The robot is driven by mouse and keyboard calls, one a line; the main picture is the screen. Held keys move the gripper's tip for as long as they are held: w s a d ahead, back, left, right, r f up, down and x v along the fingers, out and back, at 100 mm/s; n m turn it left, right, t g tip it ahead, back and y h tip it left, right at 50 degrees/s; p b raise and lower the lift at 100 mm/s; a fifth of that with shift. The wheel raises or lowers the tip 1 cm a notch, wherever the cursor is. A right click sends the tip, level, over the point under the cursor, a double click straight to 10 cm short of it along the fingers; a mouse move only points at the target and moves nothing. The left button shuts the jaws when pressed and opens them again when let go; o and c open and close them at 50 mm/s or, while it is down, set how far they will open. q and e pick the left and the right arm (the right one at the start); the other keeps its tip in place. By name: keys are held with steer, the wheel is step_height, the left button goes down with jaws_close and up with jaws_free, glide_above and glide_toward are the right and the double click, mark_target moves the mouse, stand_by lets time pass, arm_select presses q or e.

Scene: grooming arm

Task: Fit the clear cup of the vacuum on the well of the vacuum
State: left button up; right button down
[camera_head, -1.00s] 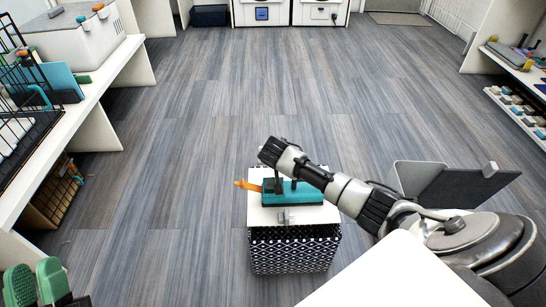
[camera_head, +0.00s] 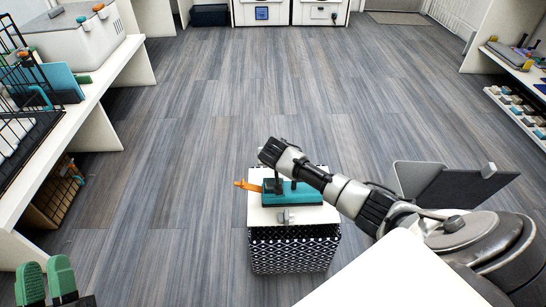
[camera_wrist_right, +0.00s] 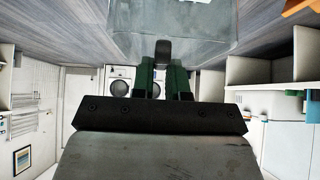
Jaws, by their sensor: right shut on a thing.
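The vacuum has a teal body (camera_head: 300,194) and an orange nozzle (camera_head: 248,185) pointing left. It lies on a white-topped stand in the head view. My right arm reaches over it from the right, covering part of it; the well cannot be made out. In the right wrist view my right gripper (camera_wrist_right: 163,68) is shut on the dark tab of the clear cup (camera_wrist_right: 195,30). The cup is not distinguishable in the head view, nor whether it touches the vacuum. My left gripper (camera_head: 46,268), with green fingers, is open and empty at the lower left.
The stand (camera_head: 262,216) has a dark patterned body. A white counter (camera_head: 75,140) with a wire cage (camera_head: 30,110) runs along the left. A dark grey panel (camera_head: 465,186) is at the right behind my arm. The floor (camera_head: 250,100) beyond the stand is clear.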

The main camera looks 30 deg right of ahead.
arm_select(q)
steer(key=shift+w+f, duration=0.1)
stand_by(0.7)
steer(key=shift+w+a+f+g+y+p, duration=0.1)
steer(key=shift+w+f+g+y+p, duration=0.15)
steer(key=shift+f+g, duration=0.3)
steer(key=shift+w+a+f+g+y+p, duration=0.15)
steer(key=shift+f+g+y, duration=0.1)
steer(key=shift+f+g, duration=0.25)
steer(key=shift+s+d, duration=0.1)
steer(key=shift+r+t, duration=0.1)
steer(key=shift+t, duration=0.15)
arm_select(e)
steer(key=shift+f, duration=0.1)
steer(key=shift+f, duration=0.25)
arm_select(q)
steer(key=shift+s+d+r+t+h+b, duration=0.15)
steer(key=shift+r+t+h+b, duration=0.25)
steer(key=shift+r, duration=0.35)
arm_select(e)
steer(key=shift+f, duration=0.1)
arm_select(q)
steer(key=shift+s+r+t, duration=0.4)
steer(key=shift+r+t, duration=0.05)
steer(key=shift+t, duration=0.25)
arm_select(e)
steer(key=shift+f, duration=0.4)
